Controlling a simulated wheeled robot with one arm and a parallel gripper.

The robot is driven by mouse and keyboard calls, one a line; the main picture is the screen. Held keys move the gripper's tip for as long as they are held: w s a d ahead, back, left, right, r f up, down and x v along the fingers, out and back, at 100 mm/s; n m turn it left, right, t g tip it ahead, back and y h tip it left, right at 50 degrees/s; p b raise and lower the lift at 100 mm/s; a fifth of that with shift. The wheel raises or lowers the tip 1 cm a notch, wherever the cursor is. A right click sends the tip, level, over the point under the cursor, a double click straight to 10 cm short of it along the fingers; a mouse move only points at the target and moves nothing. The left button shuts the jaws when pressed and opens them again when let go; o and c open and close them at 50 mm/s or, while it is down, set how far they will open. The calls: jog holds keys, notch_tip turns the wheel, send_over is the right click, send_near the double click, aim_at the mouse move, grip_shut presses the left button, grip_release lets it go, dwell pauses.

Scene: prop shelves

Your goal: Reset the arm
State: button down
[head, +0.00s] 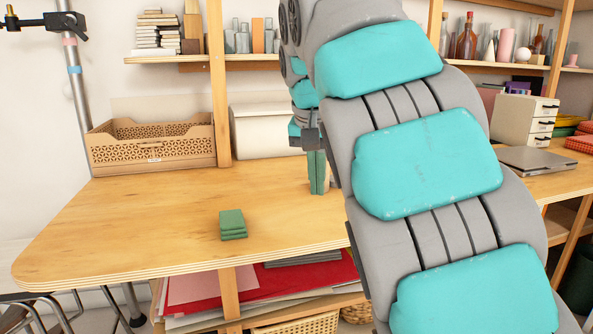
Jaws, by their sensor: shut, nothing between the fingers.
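My arm, grey with turquoise pads, rises through the right half of the head view and hides part of the table and shelves. My gripper (317,189) points down left of the arm's large links, over the wooden table. Its green fingers are together, with nothing seen between them. I cannot tell whether the fingertips touch the table top. A small stack of green flat pieces (232,225) lies on the table to the left and nearer the front edge, apart from the gripper.
The wooden table (130,225) is mostly clear on the left. A tan perforated crate (150,147) and a white box (262,130) stand at the back, by a wooden post (217,80). A laptop (537,159) and white drawers (524,119) are at right. Shelves with books and bottles hang above.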

jog(key=s+d+f+g, duration=0.3)
jog(key=s+d+f, duration=0.7)
jog(key=s+f, duration=0.25)
jog(key=s+d+f+n+g, duration=0.1)
jog(key=s+f+n+g, duration=0.1)
jog(key=s+f, duration=1.5)
jog(key=s, duration=0.3)
jog(key=shift+d+f+n+y, duration=0.15)
jog(key=shift+n+y, duration=0.15)
jog(key=shift+y, duration=0.1)
